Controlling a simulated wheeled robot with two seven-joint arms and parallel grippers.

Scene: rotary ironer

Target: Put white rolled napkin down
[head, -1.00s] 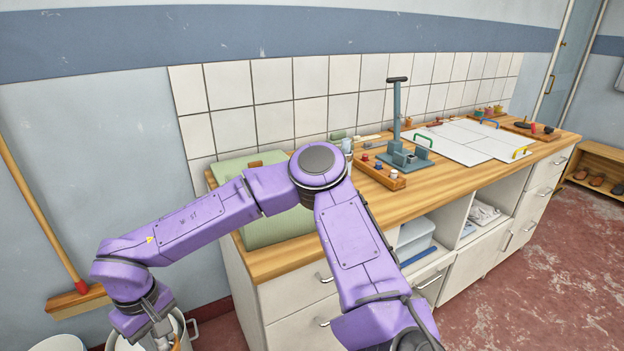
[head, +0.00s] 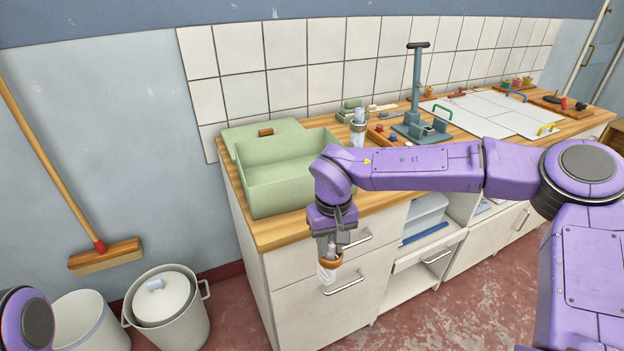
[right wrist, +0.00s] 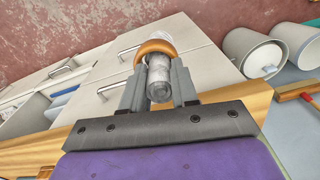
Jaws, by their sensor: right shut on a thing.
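My right gripper (head: 332,247) is shut on the white rolled napkin (head: 326,276), which has an orange-brown ring (head: 331,259) around it. It holds the napkin in the air in front of the white drawers, below the worktop's front edge. In the right wrist view, the napkin (right wrist: 159,80) sits between the two grey fingers (right wrist: 158,88), with the ring (right wrist: 155,47) just beyond them. The fingers hide part of the napkin. My left gripper is out of view; only a purple part of that arm shows at the lower left.
An open green box (head: 280,200) stands on the left end of the wooden worktop (head: 272,236). A clear bottle (head: 358,130) and a grey stand (head: 416,85) are behind my arm. A lidded pot (head: 190,318), white bin (head: 82,318) and broom (head: 105,257) are at left.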

